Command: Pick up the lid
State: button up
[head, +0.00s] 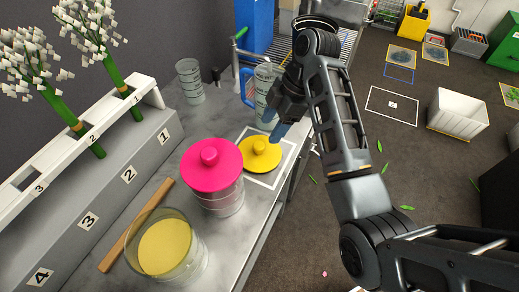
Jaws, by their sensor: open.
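A yellow lid (261,155) with a round knob lies flat on the counter inside a white outlined square (263,183). A pink lid (211,166) with a round knob sits on a clear glass jar (222,202) to its left. My gripper (277,127) is open, just behind and above the yellow lid, with its bluish fingertips pointing down. It appears empty and apart from the lid; the exact height gap is hard to judge. My arm comes in from the right.
An open glass jar with yellow contents (165,248) stands at the counter's front, beside a wooden stick (136,224). A blue-handled glass jug (264,84) is close behind my gripper. A clear glass (190,80) stands farther back. The numbered rack (120,180) holds white flower bunches at left.

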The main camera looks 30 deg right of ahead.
aim_at(260, 144)
jog(key=p+x, duration=0.1)
jog(key=x, duration=0.6)
jog(key=shift+a+f, duration=0.15)
jog(key=shift+f, duration=0.1)
grip_shut()
dwell(0.3)
jog(key=shift+w+r, duration=0.1)
jog(key=shift+r, duration=0.05)
